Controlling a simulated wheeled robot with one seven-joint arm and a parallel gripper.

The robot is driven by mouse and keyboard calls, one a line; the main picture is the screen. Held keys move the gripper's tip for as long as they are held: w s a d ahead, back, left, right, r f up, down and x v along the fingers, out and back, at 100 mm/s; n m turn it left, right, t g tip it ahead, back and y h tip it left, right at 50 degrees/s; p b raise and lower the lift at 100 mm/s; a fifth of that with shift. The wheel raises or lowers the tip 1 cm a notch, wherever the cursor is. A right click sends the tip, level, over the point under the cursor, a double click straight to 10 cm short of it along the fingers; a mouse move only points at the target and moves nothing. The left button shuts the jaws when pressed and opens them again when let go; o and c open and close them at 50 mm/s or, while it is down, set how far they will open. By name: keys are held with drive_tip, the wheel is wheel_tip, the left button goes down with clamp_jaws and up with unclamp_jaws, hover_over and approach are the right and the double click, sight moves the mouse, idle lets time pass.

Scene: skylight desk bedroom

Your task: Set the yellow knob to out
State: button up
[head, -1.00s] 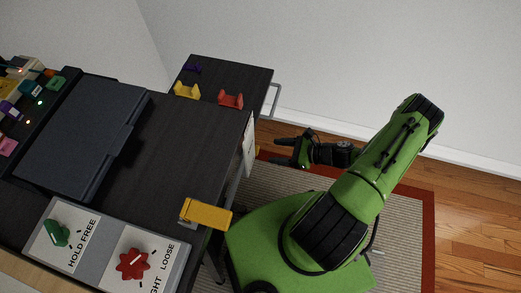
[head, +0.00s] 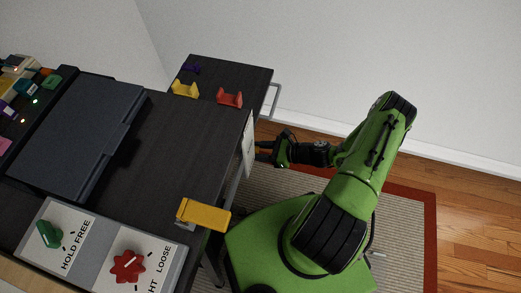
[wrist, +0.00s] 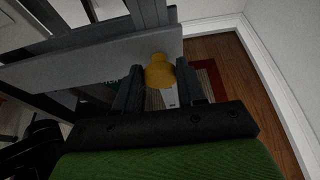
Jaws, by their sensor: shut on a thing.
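The yellow knob (wrist: 159,71) sticks out from a grey panel (wrist: 95,66) in the wrist view, its label mostly hidden. In the head view the white panel (head: 248,146) is on the desk's side, seen nearly edge-on, and the knob is mostly hidden by my fingers. My gripper (head: 262,152) is at the panel, with a finger on each side of the knob, shut on it. The knob's pointer and the setting it stands at cannot be read.
A yellow block-like part (head: 204,215) juts over the desk's near edge. A green knob (head: 49,233) and a red knob (head: 127,266) sit on a front panel. Yellow (head: 185,90) and red (head: 229,97) holders stand at the back. Open floor lies to the right.

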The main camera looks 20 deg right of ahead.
clamp_jaws()
drive_tip(key=shift+s+d, duration=0.55)
drive_tip(key=shift+d, duration=0.25)
drive_tip(key=shift+s+d, duration=0.55)
drive_tip(key=shift+d, duration=0.2)
drive_tip(key=o, duration=1.1)
unclamp_jaws()
drive_tip(key=shift+c, duration=0.2)
drive_tip(key=p+v, duration=0.2)
drive_tip(key=v, duration=1.4)
drive_tip(key=shift+f+p, duration=0.2)
drive_tip(key=shift+p, duration=0.1)
